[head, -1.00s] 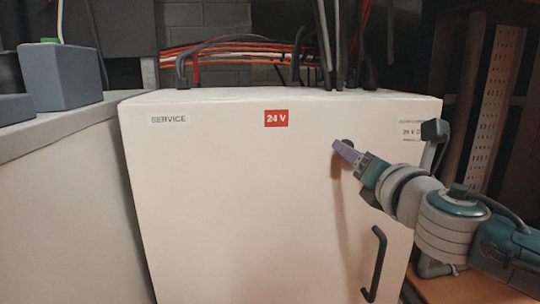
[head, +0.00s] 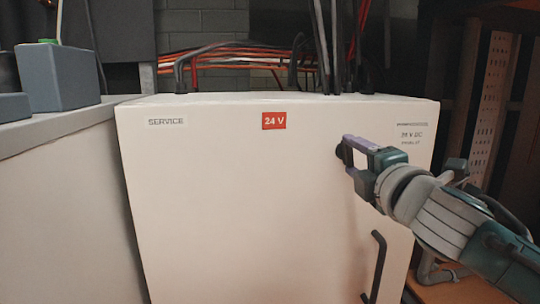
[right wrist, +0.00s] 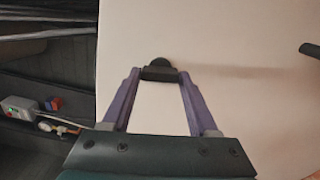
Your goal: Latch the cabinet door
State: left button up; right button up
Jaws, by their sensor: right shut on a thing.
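The white cabinet door (head: 240,210) faces me, flush with the cabinet front as far as I can see. A small black latch knob (right wrist: 159,72) sits near its upper right. My right gripper (head: 345,149) is at the knob, its two purple fingers shut on the bar of the latch. In the right wrist view the fingers close on either side of this dark bar, and the round part shows just beyond it. A black bar handle (head: 376,268) is lower on the door, apart from the gripper. My left gripper is not in view.
A grey-white unit (head: 65,190) with a blue-grey box (head: 62,77) on it stands at the left. Cables (head: 235,55) run behind and above the cabinet. A perforated panel (head: 497,95) stands at the right.

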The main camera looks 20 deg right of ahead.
jog(key=shift+m, duration=1)
jog(key=o, duration=1.4)
jog(key=shift+s+a, duration=0.1)
jog(key=shift+s, duration=0.2)
jog(key=p+v, duration=0.2)
jog(key=v, duration=0.7)
jog(key=shift+s, duration=0.15)
